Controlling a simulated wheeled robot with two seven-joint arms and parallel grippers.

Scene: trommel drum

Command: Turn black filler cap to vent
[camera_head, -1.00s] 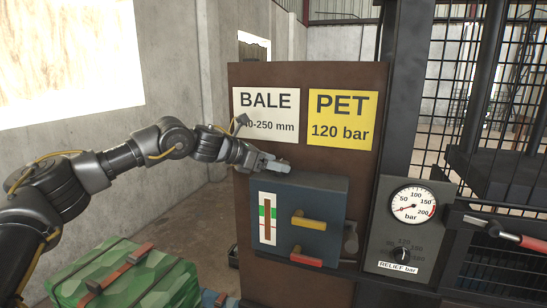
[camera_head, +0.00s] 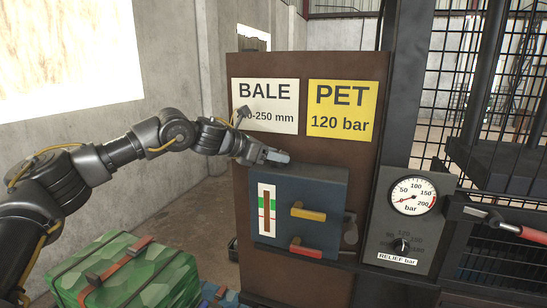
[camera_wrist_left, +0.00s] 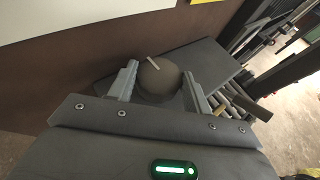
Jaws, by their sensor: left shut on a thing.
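The black filler cap (camera_wrist_left: 158,78) is a round dark knob with a pale line on its top, seen in the left wrist view. It sits on top of the blue-grey tank box (camera_head: 325,187). My left gripper (camera_wrist_left: 160,84) has one finger on each side of the cap and is shut on it. In the head view the left gripper (camera_head: 272,156) is at the top edge of the box, and the cap is hidden there by the gripper. My right gripper is not in view.
The box front carries a level gauge (camera_head: 266,212), a yellow handle (camera_head: 308,212) and a red handle (camera_head: 306,251). A pressure gauge (camera_head: 413,195) and relief knob (camera_head: 401,245) are to the right. A green bale (camera_head: 150,275) lies at lower left. Signs hang behind.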

